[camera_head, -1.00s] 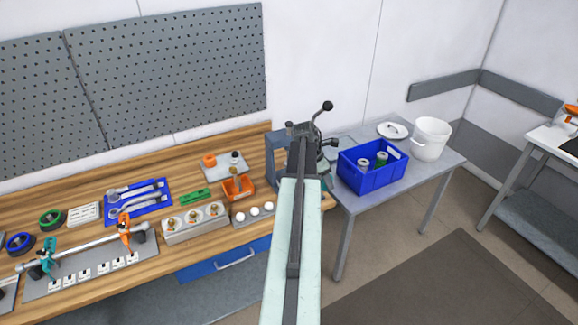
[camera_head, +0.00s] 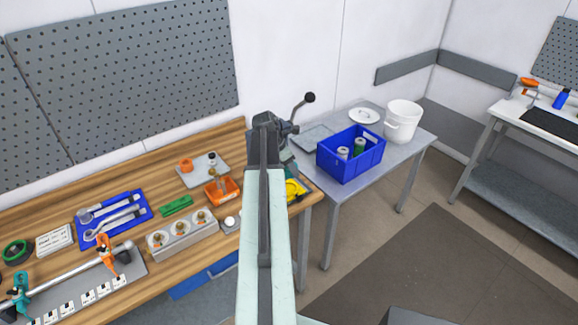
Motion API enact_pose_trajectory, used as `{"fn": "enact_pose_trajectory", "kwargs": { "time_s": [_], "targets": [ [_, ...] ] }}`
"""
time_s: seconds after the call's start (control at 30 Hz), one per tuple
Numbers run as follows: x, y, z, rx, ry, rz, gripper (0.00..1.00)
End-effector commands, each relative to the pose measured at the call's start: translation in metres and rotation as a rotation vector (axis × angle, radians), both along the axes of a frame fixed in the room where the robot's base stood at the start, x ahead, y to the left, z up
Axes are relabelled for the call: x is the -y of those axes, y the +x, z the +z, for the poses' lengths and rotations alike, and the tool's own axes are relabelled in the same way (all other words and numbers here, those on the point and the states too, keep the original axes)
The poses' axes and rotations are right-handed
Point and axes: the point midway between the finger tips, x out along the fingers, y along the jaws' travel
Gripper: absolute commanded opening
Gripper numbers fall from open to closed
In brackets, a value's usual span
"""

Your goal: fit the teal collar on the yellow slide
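My mint arm link runs up the middle. My gripper itself does not show.
An orange clamp (camera_head: 106,253) shares the rod. A grey block with round fittings (camera_head: 182,236), an orange bin (camera_head: 222,188) and a blue tool tray (camera_head: 111,214) fill the bench. A blue crate (camera_head: 350,158) and white bucket (camera_head: 402,121) stand on the grey table. Floor at right is free.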

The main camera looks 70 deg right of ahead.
Motion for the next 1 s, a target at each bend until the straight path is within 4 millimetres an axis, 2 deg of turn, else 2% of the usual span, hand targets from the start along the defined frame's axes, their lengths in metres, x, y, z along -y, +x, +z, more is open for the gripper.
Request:
{"fn": "enact_pose_trajectory", "kwargs": {
  "time_s": [0.3, 0.5, 1.0],
  "targets": [
    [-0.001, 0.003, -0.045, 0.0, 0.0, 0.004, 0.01],
    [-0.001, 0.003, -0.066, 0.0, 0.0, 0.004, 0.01],
    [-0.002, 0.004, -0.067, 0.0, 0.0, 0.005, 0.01]
  ]
}}
